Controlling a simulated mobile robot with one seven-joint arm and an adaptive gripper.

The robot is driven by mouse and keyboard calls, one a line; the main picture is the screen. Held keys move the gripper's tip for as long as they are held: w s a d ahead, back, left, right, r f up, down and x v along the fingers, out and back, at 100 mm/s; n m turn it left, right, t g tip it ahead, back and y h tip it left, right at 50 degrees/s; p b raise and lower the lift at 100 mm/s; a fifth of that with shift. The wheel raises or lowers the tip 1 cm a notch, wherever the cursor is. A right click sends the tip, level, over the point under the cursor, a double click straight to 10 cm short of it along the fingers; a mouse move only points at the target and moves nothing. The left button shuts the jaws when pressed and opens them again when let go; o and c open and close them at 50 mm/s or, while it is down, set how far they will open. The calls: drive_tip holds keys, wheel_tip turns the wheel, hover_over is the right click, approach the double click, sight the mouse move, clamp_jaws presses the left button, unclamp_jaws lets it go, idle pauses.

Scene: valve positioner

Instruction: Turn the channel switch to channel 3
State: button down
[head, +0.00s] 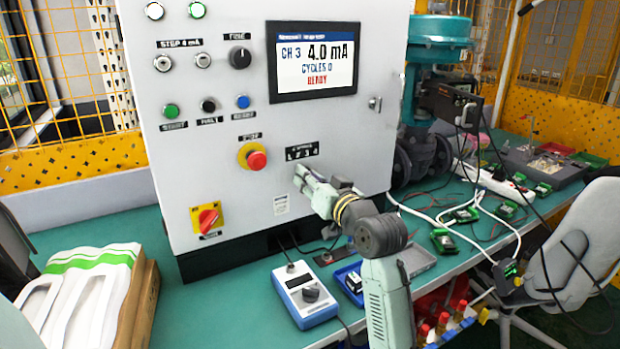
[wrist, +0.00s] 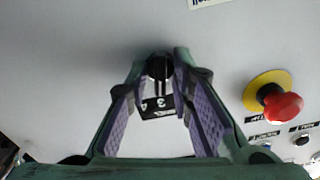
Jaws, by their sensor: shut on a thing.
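The channel switch is a black knob (wrist: 158,67) on the grey cabinet front. In the wrist view it sits between the fingertips of my gripper (wrist: 162,68), which is shut on it. Part of its label plate (wrist: 160,106), with a 3, shows between the fingers. In the head view my gripper (head: 304,178) is against the panel below the channel label (head: 302,153), and the knob is hidden by it. The screen (head: 314,60) on the cabinet reads CH 3, 4.0 mA, CYCLES 0 and a red word that looks like READY.
A red stop button (head: 257,160) on a yellow ring is left of my gripper; it also shows in the wrist view (wrist: 283,107). A red-yellow rotary switch (head: 207,218) is lower left. A handheld meter (head: 304,296) lies on the green bench in front of the cabinet.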

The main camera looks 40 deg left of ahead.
drive_tip(key=c, duration=1.7)
unclamp_jaws()
drive_tip(key=shift+d, duration=0.1)
drive_tip(key=v, duration=1.2)
drive_tip(key=shift+s+f, duration=0.1)
